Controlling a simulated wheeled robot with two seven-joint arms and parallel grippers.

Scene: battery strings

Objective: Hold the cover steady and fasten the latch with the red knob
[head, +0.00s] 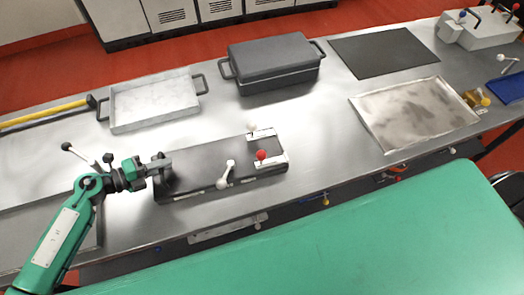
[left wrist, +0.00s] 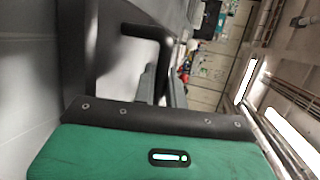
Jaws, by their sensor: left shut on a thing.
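A long dark grey cover (head: 205,163) lies on the metal bench in the middle of the head view. At its right end is a white bracket with a red knob (head: 261,155), and a white-knobbed lever (head: 252,130) stands behind it. A second white lever (head: 226,174) leans up at the cover's front edge. My left gripper (head: 163,168) is shut on the cover's left end, apparently on its handle. The left wrist view shows a black bent handle (left wrist: 150,36) beyond my green gripper body; the fingertips are unclear there. My right gripper is out of view.
Behind the cover are a light tray (head: 155,108) and a dark lidded box (head: 273,65). To the right are a black mat (head: 385,52) and a stained tray (head: 415,112). Bare bench lies between the cover and the stained tray.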

